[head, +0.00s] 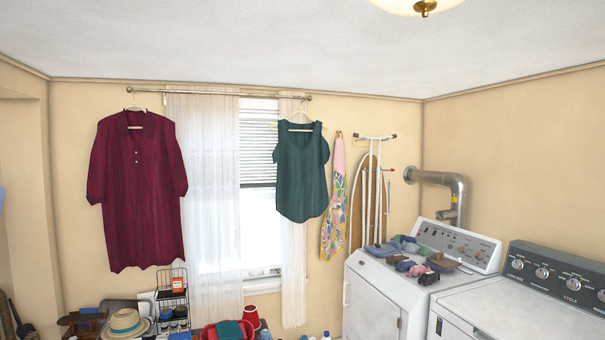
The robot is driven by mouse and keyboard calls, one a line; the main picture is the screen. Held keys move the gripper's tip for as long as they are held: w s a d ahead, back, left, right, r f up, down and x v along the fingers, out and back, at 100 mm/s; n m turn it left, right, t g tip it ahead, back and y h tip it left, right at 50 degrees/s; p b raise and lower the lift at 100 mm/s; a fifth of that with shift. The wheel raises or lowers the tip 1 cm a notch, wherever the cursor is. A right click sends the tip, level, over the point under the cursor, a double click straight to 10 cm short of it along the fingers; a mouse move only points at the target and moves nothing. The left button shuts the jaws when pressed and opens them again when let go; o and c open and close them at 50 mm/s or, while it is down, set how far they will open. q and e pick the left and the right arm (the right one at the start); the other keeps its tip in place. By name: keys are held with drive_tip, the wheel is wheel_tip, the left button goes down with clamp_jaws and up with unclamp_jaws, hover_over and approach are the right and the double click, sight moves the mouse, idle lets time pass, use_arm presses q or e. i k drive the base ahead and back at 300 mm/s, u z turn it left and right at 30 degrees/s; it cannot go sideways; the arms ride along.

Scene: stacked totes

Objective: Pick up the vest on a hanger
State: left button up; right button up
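A dark green sleeveless or cut-shoulder top, the likely vest (301,175), hangs on a light hanger (300,127) in front of the right-hand curtain. The hanger's hook reaches up to a metal rod (235,95) across the top of the window. A long maroon shirt (137,192) hangs on another hanger (135,112) from the rod's left end. Neither of my grippers shows in the head view, so how they stand relative to the vest is not shown.
A washer and dryer (525,312) stand at the right, one with several small cloth items on top. An ironing board (367,200) and a patterned cloth (333,205) hang on the back wall. A straw hat (126,323), a wire rack (173,297) and a red basket (210,332) crowd the lower left.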

sight(301, 153)
drive_tip(key=z, duration=0.15)
drive_tip(key=i, duration=2.35)
drive_tip(key=u, duration=0.45)
drive_tip(key=i, duration=1.5)
drive_tip(key=u, duration=0.45)
